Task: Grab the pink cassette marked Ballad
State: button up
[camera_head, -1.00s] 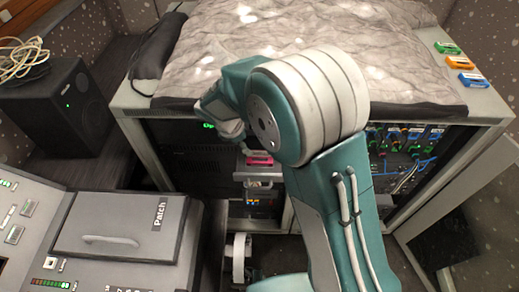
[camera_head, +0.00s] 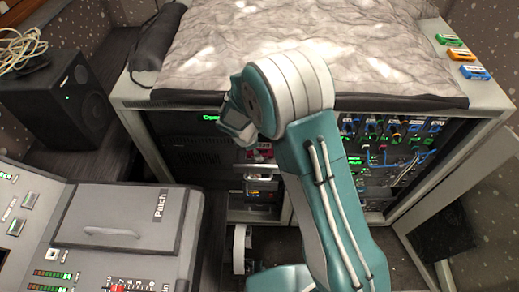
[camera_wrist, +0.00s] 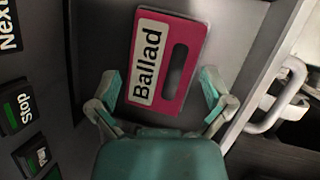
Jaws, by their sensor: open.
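The pink cassette (camera_wrist: 165,62) has a white label reading "Ballad" and a dark slot. In the wrist view it lies on a grey surface just ahead of my gripper (camera_wrist: 163,88). My gripper is open, with one teal-tipped finger on each side of the cassette's lower part. I cannot tell whether the fingers touch it. In the head view my arm hides most of the cassette and the gripper; a small patch of pink shows below my wrist, in the rack opening.
A pale handle (camera_wrist: 275,105) sits right of the cassette in the wrist view. Dark buttons, one marked Stop (camera_wrist: 18,108), are at the left. Green (camera_head: 449,40), orange (camera_head: 462,54) and blue (camera_head: 475,73) cassettes lie on the table's right edge. A black speaker (camera_head: 62,100) stands at left.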

jog(key=c, duration=0.9)
